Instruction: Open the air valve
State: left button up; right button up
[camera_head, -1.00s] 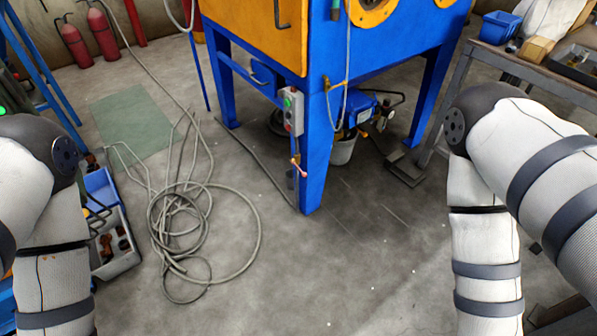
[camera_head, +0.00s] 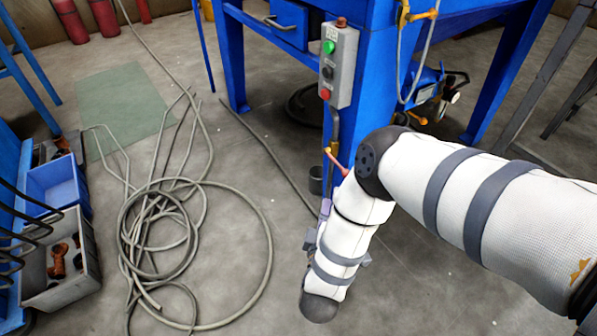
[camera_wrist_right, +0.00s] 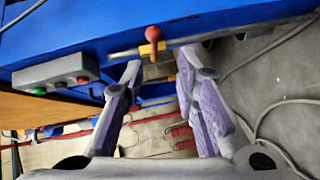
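The air valve is a small yellow fitting with a red-tipped lever (camera_head: 337,161) on a pipe below the control box, at the blue cabinet's front leg. In the right wrist view its red knob (camera_wrist_right: 153,33) and yellow body lie just beyond the fingertips. My right gripper (camera_wrist_right: 160,63) is open, its two purple fingers apart on either side of the pipe fitting below the valve, with no clear grip on it. In the head view only a purple bit of this gripper (camera_head: 325,208) shows; my forearm hides the rest. My left gripper is out of view.
The grey control box (camera_head: 339,66) with green and red buttons is above the valve. A coiled grey hose (camera_head: 262,270) lies on the floor at left, near a blue bin (camera_head: 58,185) and a grey crate (camera_head: 75,283). A blue machine with a yellow handle stands under the cabinet.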

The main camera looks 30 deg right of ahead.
aim_at(336, 163)
jog(key=b+x, duration=0.1)
jog(key=x, duration=0.2)
jog(key=b+x, duration=0.1)
jog(key=x, duration=0.3)
jog(key=b+x, duration=0.1)
jog(key=x, duration=0.3)
jog(key=shift+d+r, duration=0.2)
jog(key=shift+r, duration=0.05)
jog(key=shift+w+d, duration=0.2)
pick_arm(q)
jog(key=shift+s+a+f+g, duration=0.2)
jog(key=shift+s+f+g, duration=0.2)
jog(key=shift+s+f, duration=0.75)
pick_arm(e)
jog(key=shift+r, duration=0.1)
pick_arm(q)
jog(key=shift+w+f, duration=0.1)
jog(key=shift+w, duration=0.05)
pick_arm(e)
jog(key=shift+c, duration=0.3)
grip_shut()
